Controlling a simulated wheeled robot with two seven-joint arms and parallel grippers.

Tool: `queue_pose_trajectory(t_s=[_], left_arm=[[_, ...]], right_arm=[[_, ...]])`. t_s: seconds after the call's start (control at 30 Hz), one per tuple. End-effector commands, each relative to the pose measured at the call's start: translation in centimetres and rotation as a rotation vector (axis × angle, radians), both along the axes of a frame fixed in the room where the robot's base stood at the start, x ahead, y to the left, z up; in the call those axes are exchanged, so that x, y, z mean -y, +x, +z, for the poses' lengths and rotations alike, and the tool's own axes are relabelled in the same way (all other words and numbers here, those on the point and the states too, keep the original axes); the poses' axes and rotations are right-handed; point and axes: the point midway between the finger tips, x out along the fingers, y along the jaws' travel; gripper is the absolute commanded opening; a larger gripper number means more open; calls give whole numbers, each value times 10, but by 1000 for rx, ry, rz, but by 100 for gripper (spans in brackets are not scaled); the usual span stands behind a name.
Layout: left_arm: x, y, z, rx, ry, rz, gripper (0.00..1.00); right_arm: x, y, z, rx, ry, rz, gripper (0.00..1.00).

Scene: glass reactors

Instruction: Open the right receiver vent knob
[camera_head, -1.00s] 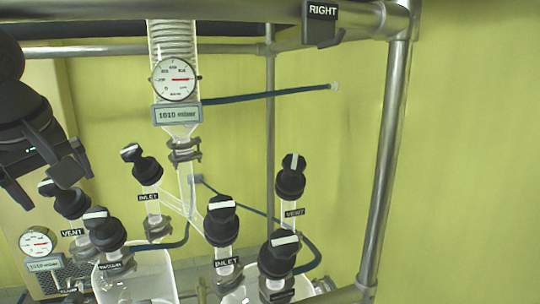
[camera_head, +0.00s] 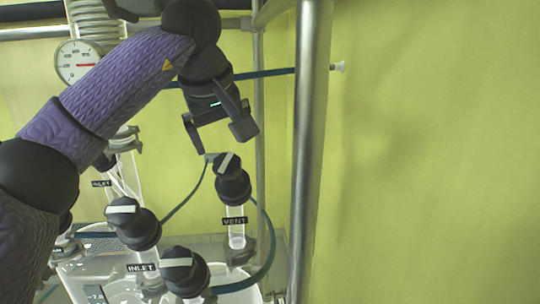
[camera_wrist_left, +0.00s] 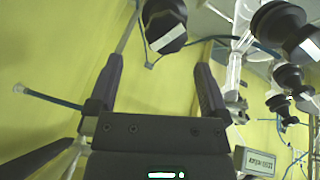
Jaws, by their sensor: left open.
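The vent knob (camera_head: 232,181) is black with a white bar across its top, above a clear glass stem with a VENT label (camera_head: 235,221). My left gripper (camera_head: 217,138) is open and empty, just above this knob, its fingers pointing down towards it. In the left wrist view a black knob with a white bar (camera_wrist_left: 165,24), apparently the same one, shows beyond and between the open fingers (camera_wrist_left: 158,64), apart from them. My right gripper is not in view.
An INLET knob (camera_head: 133,223) and another black knob (camera_head: 185,271) stand nearby, lower left. A steel frame post (camera_head: 310,150) rises to the right of the vent knob. A dial gauge (camera_head: 76,62) and blue tubing (camera_head: 272,73) lie behind.

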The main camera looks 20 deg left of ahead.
Motion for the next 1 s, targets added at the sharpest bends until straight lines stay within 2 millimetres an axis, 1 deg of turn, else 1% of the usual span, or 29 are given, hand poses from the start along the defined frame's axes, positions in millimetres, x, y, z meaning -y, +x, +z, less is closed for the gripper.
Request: queue_pose_trajectory(t_s=[0.2, 0.3, 0.43, 0.63, 0.67, 0.7, 0.77, 0.8, 0.87, 0.9, 0.97, 1.0], left_arm=[[-4, 18, -40, -5, 1, 0, 100], [-4, 25, -54, -4, -1, 0, 100], [-5, 29, -62, -1, 0, 0, 100], [-5, 30, -63, -1, -1, 0, 100], [-5, 30, -63, -1, -1, 0, 94], [-5, 30, -63, -1, -1, 0, 85], [-5, 30, -63, -1, -1, 0, 72], [-5, 30, -63, -1, -1, 0, 64], [-5, 30, -62, -1, -1, 0, 51], [-5, 30, -62, -1, -1, 0, 43], [-5, 30, -62, -1, 0, -1, 30], [-5, 30, -62, -1, -1, 0, 22]], right_arm=[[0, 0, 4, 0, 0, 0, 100], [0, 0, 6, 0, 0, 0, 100], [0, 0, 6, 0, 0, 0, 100], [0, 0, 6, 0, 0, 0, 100], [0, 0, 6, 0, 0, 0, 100], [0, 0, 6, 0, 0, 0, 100], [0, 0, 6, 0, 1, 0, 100], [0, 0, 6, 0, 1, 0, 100], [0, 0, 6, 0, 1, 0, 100], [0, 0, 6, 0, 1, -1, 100], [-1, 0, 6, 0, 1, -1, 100], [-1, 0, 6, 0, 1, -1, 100]])
